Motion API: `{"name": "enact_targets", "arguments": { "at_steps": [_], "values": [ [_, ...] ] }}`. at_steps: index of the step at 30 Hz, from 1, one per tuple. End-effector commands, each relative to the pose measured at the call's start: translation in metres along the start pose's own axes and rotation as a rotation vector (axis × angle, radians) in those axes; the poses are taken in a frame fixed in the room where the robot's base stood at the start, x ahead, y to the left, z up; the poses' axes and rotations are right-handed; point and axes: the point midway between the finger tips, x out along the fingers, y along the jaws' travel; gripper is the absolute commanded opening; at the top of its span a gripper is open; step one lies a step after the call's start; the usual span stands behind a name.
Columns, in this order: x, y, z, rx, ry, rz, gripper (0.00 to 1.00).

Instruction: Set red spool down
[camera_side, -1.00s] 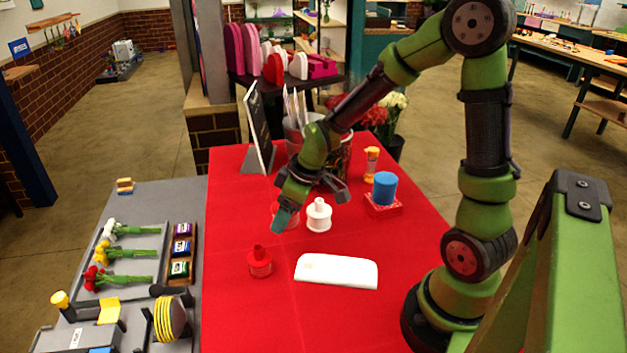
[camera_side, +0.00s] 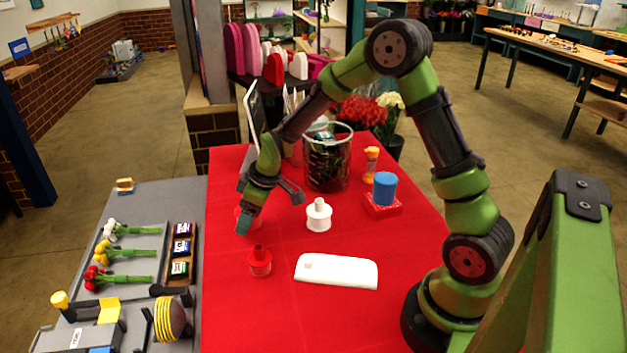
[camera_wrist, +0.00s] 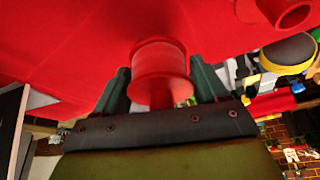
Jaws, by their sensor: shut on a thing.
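The red spool (camera_wrist: 160,62) is between the two fingers of my gripper (camera_wrist: 162,86) in the wrist view, with its wide flange away from the palm. My gripper is shut on it. In the side view my gripper (camera_side: 247,218) is low over the left part of the red cloth, and the spool shows only partly behind the finger. I cannot tell whether the spool touches the cloth. A second red spool-like piece (camera_side: 259,264) stands upright nearer the camera.
A white pad (camera_side: 336,272) lies on the red cloth (camera_side: 300,320). The grey side table (camera_side: 190,200) with flowers is at left.

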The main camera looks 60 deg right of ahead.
Motion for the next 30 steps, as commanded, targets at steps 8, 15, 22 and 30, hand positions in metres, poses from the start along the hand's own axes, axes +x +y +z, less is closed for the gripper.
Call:
{"name": "enact_targets", "arguments": {
  "at_steps": [8, 15, 22, 30],
  "values": [
    [0.022, 0.006, -0.005, 0.002, -0.005, -0.002, 0.40],
    [0.039, 0.006, 0.001, -0.001, 0.000, 0.001, 0.40],
    [0.040, 0.006, 0.002, 0.000, 0.000, 0.000, 0.40],
    [0.042, 0.006, 0.003, 0.000, -0.001, 0.000, 0.98]
  ]
}}
